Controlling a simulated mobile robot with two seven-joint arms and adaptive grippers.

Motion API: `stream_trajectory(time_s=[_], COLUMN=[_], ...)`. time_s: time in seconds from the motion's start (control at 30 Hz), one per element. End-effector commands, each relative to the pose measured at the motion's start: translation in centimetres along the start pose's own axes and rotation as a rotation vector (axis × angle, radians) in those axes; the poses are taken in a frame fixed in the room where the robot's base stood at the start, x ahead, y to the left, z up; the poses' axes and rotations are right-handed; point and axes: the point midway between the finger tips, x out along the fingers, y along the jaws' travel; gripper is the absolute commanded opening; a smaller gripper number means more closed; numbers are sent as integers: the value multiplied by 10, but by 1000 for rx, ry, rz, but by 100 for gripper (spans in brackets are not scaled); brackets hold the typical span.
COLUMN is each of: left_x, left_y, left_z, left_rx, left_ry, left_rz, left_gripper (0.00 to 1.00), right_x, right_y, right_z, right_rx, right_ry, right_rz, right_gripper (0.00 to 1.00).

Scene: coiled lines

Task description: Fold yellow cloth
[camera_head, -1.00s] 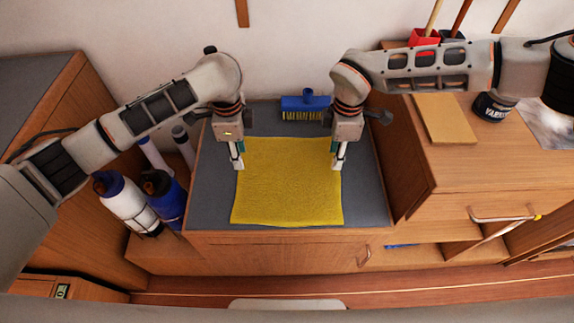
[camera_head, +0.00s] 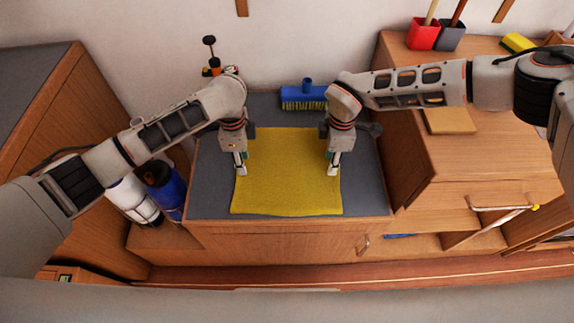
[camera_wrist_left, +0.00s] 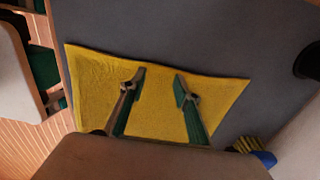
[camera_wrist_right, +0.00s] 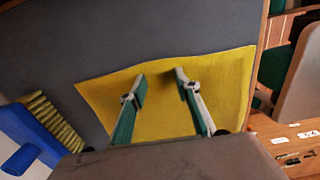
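The yellow cloth (camera_head: 287,185) lies spread flat on the grey countertop (camera_head: 213,190). It also shows in the left wrist view (camera_wrist_left: 155,105) and in the right wrist view (camera_wrist_right: 160,90). My left gripper (camera_head: 241,171) points down over the left side of the cloth. In the left wrist view its fingers (camera_wrist_left: 160,75) are apart with only cloth beneath. My right gripper (camera_head: 332,170) points down over the right side of the cloth. In the right wrist view its fingers (camera_wrist_right: 160,72) are apart and empty. Whether the fingertips touch the cloth cannot be told.
A blue brush (camera_head: 304,97) stands behind the cloth against the wall. A higher wooden cabinet (camera_head: 480,155) borders the counter on the right. A white bottle (camera_head: 132,198) and a blue bottle (camera_head: 165,190) stand left below the counter.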

Motion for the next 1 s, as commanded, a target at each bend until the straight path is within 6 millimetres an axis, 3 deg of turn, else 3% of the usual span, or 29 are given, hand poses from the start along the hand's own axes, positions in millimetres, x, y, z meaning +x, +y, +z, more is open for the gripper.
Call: stream_trajectory(time_s=[0.17,0.4,1.0], left_x=[5,8,6], left_y=[2,2,2], left_z=[0,0,1], left_rx=[0,0,0], left_ry=[0,-1,-2], left_rz=[5,7,5], left_gripper=[31,0,0], right_x=[5,8,4], right_y=[-2,-2,-1], right_z=[0,0,0], right_rx=[0,0,0], right_ry=[0,0,-1], right_rz=[-5,-6,-2], right_gripper=[31,0,0])
